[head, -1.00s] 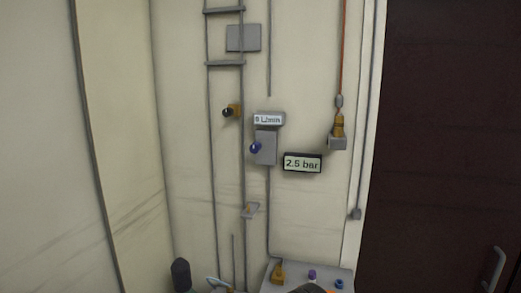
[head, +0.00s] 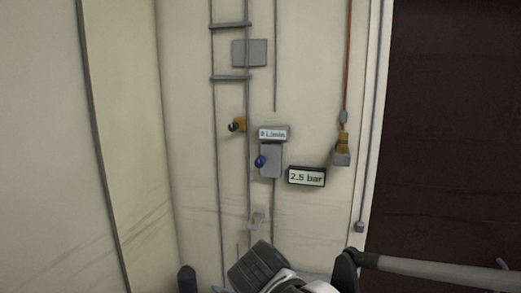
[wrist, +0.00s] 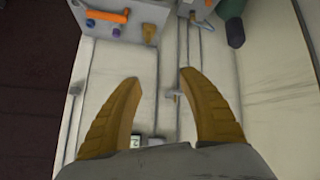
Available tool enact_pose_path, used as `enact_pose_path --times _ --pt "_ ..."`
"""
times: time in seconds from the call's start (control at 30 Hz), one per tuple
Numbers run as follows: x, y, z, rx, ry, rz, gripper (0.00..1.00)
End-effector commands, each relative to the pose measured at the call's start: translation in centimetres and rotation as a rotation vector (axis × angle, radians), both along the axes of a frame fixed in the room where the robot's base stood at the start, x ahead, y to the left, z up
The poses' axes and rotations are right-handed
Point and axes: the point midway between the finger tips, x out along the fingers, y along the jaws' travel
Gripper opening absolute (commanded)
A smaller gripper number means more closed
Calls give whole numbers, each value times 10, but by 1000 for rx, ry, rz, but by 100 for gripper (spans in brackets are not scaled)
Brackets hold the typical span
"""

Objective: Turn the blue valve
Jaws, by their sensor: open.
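A blue knob (head: 260,161) sits on a small grey panel (head: 271,160) on the wall in the head view. A second blue knob (wrist: 89,31) is on a grey box in the wrist view, beside a purple one. I cannot tell which is the task's valve. My gripper (wrist: 160,80) is open and empty, its two yellow-brown fingers spread wide in front of the wall. No knob is between the fingers. My arm is at the bottom of the head view, below the wall knob and apart from it.
A "0 L/min" display (head: 273,134) is above the panel and a "2.5 bar" display (head: 307,177) right of it. A black knob on a brass fitting (head: 237,125) is to the left. An orange bar (wrist: 97,14) is on the grey box. A dark door (head: 450,140) is at right.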

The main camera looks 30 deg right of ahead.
Motion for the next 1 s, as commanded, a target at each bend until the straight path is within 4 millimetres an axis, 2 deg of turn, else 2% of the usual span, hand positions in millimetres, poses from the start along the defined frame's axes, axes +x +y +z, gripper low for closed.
enact_pose_path --times 0.03,0.2,0.3,0.4,0.5,0.67,0.77,1.0 --pt "22 -12 30 -41 -52 -53 49" --pt "91 -45 103 -173 -307 -216 49" --pt "125 -50 138 -226 -461 -262 49" --pt "149 -49 162 -259 -587 -279 49" --pt "163 -47 176 -277 -669 -280 49" --pt "174 -48 182 -284 -717 -279 49" --pt "182 -57 181 -285 -717 -281 49" --pt "216 -92 181 -285 -716 -281 49"
